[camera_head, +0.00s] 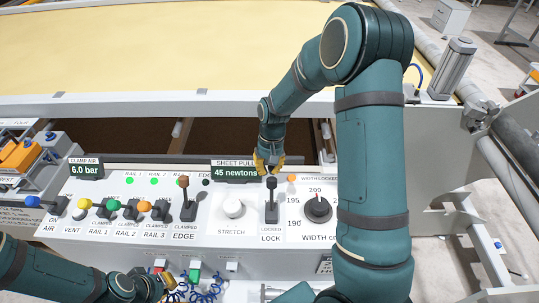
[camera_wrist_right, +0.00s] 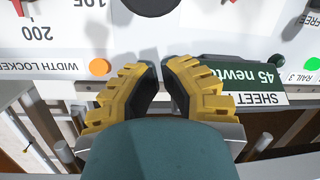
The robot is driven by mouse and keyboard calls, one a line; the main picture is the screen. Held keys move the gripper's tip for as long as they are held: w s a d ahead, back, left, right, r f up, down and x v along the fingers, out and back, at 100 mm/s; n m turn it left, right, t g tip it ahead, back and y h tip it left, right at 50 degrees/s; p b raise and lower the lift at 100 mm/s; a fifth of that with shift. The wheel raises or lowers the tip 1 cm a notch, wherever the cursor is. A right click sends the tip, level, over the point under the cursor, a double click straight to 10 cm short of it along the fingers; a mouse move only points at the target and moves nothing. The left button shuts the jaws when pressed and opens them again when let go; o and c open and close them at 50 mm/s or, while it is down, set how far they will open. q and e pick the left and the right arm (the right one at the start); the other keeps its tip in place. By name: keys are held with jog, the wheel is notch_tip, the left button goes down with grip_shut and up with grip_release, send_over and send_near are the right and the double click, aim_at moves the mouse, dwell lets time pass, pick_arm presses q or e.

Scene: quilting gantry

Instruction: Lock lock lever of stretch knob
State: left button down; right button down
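The lock lever (camera_head: 271,200) is a black lever with a round black top. It stands roughly upright on a plate marked LOCKED and LOCK, right of the white stretch knob (camera_head: 233,208). My right gripper (camera_head: 268,167) points down just behind the lever, apart from it. In the right wrist view the yellow fingers of my right gripper (camera_wrist_right: 160,65) are nearly together, with nothing between them.
The width control knob (camera_head: 317,208) is right of the lever, partly beside my right arm. The sheet pull display (camera_head: 236,173) reads 45 newtons. An orange light (camera_head: 291,178) is behind the lever. Several clamp levers stand to the left, including a brown-topped one (camera_head: 187,205).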

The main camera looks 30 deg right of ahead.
aim_at(272, 194)
jog(key=shift+s+a+r+p, duration=0.2)
jog(key=shift+s+r, duration=0.25)
jog(key=shift+s, duration=0.4)
jog(key=shift+s+a+r+p, duration=0.1)
jog(key=shift+s+a+r, duration=0.1)
jog(key=shift+s+r, duration=0.45)
jog(key=shift+s+f, duration=0.2)
jog(key=shift+s, duration=0.05)
jog(key=shift+w, duration=0.1)
